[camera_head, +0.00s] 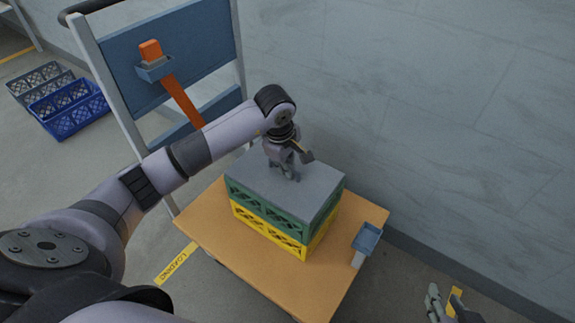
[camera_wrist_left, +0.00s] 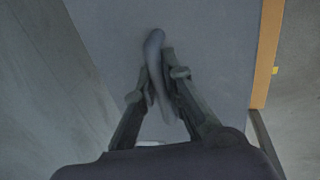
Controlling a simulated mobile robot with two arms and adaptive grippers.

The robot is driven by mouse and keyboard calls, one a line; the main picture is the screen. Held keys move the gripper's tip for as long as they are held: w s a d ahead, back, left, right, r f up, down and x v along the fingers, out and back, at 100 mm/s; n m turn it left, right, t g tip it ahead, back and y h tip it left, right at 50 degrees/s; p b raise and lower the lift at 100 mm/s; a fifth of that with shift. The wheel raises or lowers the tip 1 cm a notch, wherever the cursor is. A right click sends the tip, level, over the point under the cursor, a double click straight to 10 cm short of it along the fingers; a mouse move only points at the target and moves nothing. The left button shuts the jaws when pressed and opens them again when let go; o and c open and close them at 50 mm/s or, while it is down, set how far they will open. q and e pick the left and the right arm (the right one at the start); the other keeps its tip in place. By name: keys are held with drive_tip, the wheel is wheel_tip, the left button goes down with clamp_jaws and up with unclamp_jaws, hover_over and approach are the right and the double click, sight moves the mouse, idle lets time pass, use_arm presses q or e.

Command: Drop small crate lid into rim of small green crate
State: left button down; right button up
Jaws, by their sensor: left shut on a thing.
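The grey small crate lid (camera_head: 257,176) covers the top of the small green crate (camera_head: 262,213). Its edges look roughly lined up with the crate's sides; I cannot tell whether it sits down in the rim or just above it. My left gripper (camera_head: 289,172) is over the middle of the lid, shut on its upright grey handle. In the left wrist view the handle (camera_wrist_left: 154,45) stands between the fingers (camera_wrist_left: 157,80), with the flat lid (camera_wrist_left: 215,50) behind. My right gripper (camera_head: 441,304) is low at the right, away from the crates; its fingers are too small to read.
The green crate stands on a yellow crate (camera_head: 318,241) on an orange-brown cart top (camera_head: 210,232). A small blue holder (camera_head: 367,238) is at the cart's right edge. The cart's blue back panel (camera_head: 205,45) rises behind, near the wall. Blue crate (camera_head: 68,108) and grey crate (camera_head: 40,80) stand on the floor.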

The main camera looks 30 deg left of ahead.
drive_tip(key=shift+w+a+r, duration=0.1)
use_arm(q)
drive_tip(key=c, duration=1.6)
unclamp_jaws()
